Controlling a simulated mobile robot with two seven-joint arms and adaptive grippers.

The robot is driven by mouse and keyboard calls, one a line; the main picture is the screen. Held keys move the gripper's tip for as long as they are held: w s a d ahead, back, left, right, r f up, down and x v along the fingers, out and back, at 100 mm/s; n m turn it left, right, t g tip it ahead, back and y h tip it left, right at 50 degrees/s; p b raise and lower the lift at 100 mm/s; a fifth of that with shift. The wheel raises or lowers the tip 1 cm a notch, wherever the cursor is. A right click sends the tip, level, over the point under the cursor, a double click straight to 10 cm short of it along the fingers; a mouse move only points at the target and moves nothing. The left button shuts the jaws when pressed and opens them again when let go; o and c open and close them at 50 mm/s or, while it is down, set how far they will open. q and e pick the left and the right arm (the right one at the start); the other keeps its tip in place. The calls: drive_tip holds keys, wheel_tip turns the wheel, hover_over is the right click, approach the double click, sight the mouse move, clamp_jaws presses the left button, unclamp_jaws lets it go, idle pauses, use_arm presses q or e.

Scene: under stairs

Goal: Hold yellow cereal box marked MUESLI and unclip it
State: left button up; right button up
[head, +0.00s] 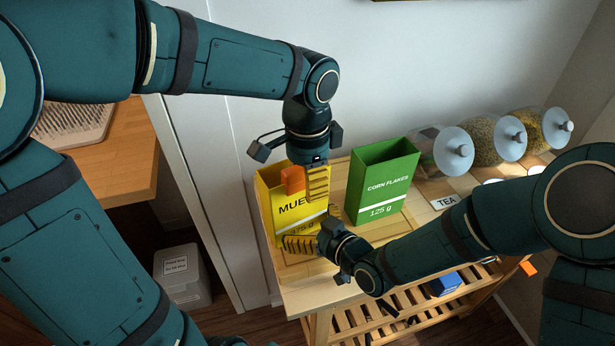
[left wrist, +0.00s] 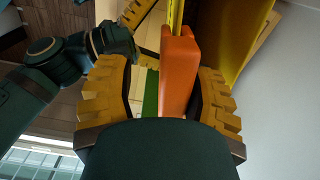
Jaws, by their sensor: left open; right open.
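The yellow cereal box (head: 265,207), lettered "MUE…" with the rest hidden, stands upright and open-topped on the wooden table. An orange clip (head: 293,180) sits at its top front edge. My left gripper (head: 306,186) points down over that edge. In the left wrist view the orange clip (left wrist: 178,68) lies between its open fingers, nearer the right one; contact is unclear. The yellow box (left wrist: 228,38) shows behind the clip. My right gripper (head: 306,244) is open at the box's lower front, its fingers partly covering the label; whether they touch the box is unclear.
A green CORN FLAKES box (head: 385,183) stands close to the right. Several jars (head: 492,142) with grey lids lie along the back right, behind a TEA label (head: 446,201). The wall is behind the table (head: 295,298). A slatted shelf (head: 425,312) is below.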

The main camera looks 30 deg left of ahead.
drive_tip(key=shift+w+a+f, duration=0.1)
drive_tip(key=shift+a+f, duration=0.1)
drive_tip(key=shift+a, duration=0.35)
clamp_jaws()
drive_tip(key=c, duration=1.7)
unclamp_jaws()
drive_tip(key=o, duration=1.6)
drive_tip(key=shift+c, duration=0.2)
use_arm(q)
drive_tip(key=o, duration=0.7)
drive_tip(key=shift+c, duration=0.2)
wheel_tip(320, 180, up, 12)
